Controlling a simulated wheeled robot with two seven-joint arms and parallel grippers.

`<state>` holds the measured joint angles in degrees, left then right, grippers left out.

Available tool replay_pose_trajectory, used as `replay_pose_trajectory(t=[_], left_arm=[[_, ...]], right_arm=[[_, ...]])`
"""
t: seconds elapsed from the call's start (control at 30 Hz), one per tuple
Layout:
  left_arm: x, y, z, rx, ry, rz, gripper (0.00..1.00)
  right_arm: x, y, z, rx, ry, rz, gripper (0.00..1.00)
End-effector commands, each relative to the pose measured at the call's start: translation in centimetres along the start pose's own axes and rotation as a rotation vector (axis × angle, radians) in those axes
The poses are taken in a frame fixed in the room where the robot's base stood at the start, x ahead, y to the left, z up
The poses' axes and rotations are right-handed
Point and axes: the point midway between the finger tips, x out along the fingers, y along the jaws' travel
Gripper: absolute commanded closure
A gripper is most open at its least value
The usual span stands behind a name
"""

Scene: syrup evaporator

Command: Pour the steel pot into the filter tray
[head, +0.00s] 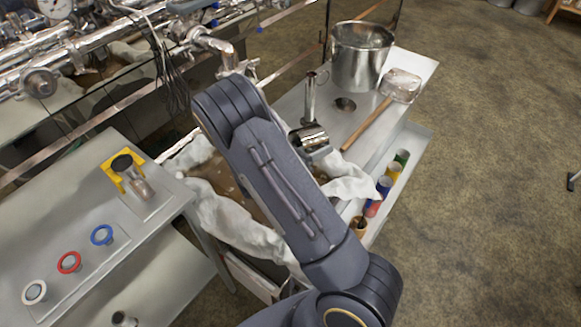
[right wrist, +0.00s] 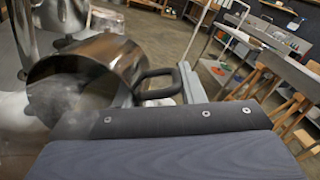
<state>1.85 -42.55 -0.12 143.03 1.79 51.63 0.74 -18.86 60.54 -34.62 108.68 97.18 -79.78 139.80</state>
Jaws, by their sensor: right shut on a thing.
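The steel pot (head: 307,136) is small and shiny. In the head view it lies tipped on its side, above the cloth-lined filter tray (head: 240,232). My right gripper (head: 320,154) is shut on it, and the arm crosses the picture and hides much of the tray. In the right wrist view the pot (right wrist: 112,62) is tilted with its open mouth toward the lower left, its black handle (right wrist: 155,84) at my gripper. A pale haze shows at the mouth; I cannot tell whether liquid is flowing. My left gripper is not in view.
A steel bench at the right holds a large bucket (head: 360,55), an upright steel cylinder (head: 310,97) and a wooden-handled scoop (head: 400,85). Coloured cups (head: 383,186) stand on its lower ledge. A left bench (head: 130,235) carries coloured rings. Pipes run at upper left.

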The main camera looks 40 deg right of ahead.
Motion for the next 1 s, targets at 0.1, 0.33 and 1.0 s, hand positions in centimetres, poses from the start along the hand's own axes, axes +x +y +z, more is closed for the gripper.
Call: replay_pose_trajectory(t=[0.1, 0.33, 1.0], left_arm=[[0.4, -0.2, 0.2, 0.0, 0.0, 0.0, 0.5], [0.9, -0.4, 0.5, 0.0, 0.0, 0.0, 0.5], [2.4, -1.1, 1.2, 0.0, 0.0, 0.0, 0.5]], right_arm=[[-0.1, 0.0, 0.0, 0.0, -0.013, -0.006, 1.0], [-0.3, 0.0, 0.1, -0.001, -0.036, -0.016, 1.0], [-0.8, -0.1, 0.3, -0.007, -0.103, -0.046, 1.0]])
